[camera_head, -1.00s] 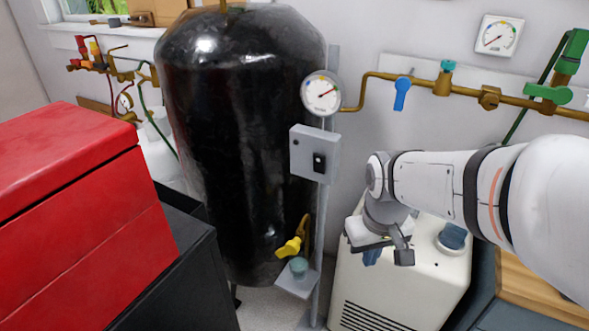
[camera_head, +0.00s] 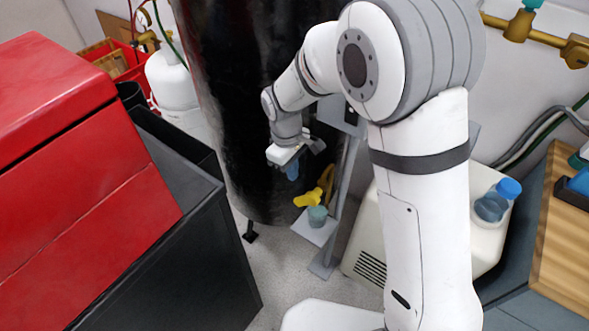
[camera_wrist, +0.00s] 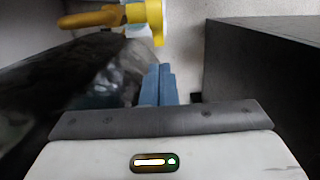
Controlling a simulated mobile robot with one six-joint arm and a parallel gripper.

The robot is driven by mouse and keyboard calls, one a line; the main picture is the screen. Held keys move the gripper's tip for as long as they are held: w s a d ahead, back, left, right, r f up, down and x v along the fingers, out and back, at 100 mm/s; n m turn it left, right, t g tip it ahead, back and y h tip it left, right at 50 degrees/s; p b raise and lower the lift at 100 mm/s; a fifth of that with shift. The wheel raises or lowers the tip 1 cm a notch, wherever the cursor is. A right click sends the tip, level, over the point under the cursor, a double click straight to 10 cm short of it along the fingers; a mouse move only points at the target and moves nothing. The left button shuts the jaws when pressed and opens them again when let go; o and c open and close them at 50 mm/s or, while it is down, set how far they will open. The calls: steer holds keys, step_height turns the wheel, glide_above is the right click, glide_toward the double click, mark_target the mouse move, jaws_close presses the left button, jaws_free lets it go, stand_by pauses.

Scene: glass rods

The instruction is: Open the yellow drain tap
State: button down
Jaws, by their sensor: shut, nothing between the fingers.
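The yellow drain tap (camera_head: 308,198) sits low on the front of the black tank (camera_head: 232,120), above a small grey shelf. In the wrist view the yellow tap (camera_wrist: 100,17) shows at the top, with its handle reaching left and its yellow body to the right. My gripper (camera_head: 291,170) is above and slightly left of the tap, apart from it, with its blue fingers pointing down. In the wrist view the blue fingers (camera_wrist: 158,86) are together, with nothing between them, below the tap in the picture.
A greenish cup (camera_head: 317,215) stands on the grey shelf (camera_head: 312,233) under the tap. A red toolbox (camera_head: 75,160) on a black cabinet (camera_head: 200,250) stands at the left. A white unit (camera_head: 365,240) is at the right.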

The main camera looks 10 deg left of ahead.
mark_target(297, 199)
steer(key=f, duration=0.5)
steer(key=d+f+b, duration=0.1)
steer(key=f, duration=0.1)
steer(key=shift+s+f, duration=0.1)
steer(key=shift+f, duration=0.2)
